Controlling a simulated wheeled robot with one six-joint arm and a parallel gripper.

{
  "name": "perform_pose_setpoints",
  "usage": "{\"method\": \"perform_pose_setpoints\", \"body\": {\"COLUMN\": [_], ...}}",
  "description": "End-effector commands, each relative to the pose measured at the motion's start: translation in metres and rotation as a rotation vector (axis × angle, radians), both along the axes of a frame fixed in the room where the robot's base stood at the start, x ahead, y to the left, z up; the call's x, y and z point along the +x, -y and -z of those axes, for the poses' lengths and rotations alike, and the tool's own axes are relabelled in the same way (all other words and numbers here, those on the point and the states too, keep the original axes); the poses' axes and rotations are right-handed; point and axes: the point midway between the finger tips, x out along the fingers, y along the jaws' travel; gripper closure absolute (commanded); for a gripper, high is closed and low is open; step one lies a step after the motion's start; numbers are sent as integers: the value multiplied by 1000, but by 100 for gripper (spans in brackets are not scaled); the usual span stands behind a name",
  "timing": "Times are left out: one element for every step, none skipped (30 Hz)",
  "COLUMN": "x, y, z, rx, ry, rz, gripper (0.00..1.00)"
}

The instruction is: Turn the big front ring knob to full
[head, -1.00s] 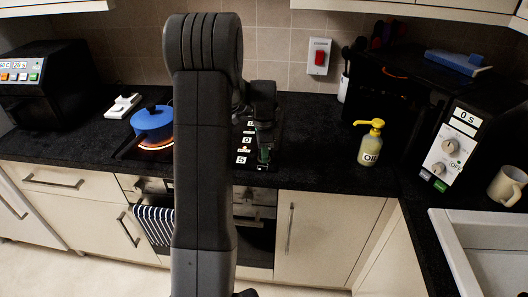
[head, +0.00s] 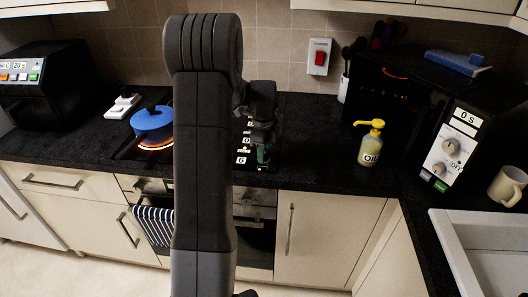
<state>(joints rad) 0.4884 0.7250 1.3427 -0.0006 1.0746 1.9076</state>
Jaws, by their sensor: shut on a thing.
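The black hob (head: 130,150) is set in the worktop, mostly behind my arm. A column of small white number labels shows along its right side. The front label (head: 242,160) looks like a 6. My gripper (head: 263,155) points down at the front right of the hob, beside that label. It is shut on the big front ring knob, which is largely hidden by the fingers.
A yellow-topped oil bottle (head: 370,145) stands to the right on the black worktop (head: 315,150). A microwave (head: 455,145), a mug (head: 507,186) and a sink (head: 470,235) are further right. A striped towel (head: 155,224) hangs on the oven front below.

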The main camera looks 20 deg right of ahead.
Motion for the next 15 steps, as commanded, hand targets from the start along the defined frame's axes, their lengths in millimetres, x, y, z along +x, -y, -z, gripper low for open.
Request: {"method": "perform_pose_setpoints", "body": {"x": [1, 1, 1, 1, 1, 1, 1, 1, 1, 1, 1, 1, 1, 1, 1], "y": [1, 1, 1, 1, 1, 1, 1, 1, 1, 1, 1, 1, 1, 1, 0], "z": [-2, -2, -2, -2, -2, -2, -2, -2, -2, -2, -2, -2, -1, -1, -1], "rx": [-2, -2, -2, -2, -2, -2, -2, -2, -2, -2, -2, -2, -2, -2, -2], "ry": [3, 3, 3, 3, 3, 3, 3, 3, 3, 3, 4, 4, 3, 3, 3], "rz": [3, 3, 3, 3, 3, 3, 3, 3, 3, 3, 3, 3, 3, 3, 3], "gripper": [89, 89, 89, 89, 89, 89, 89, 89, 89, 65, 59, 51, 45, 45, 45]}}
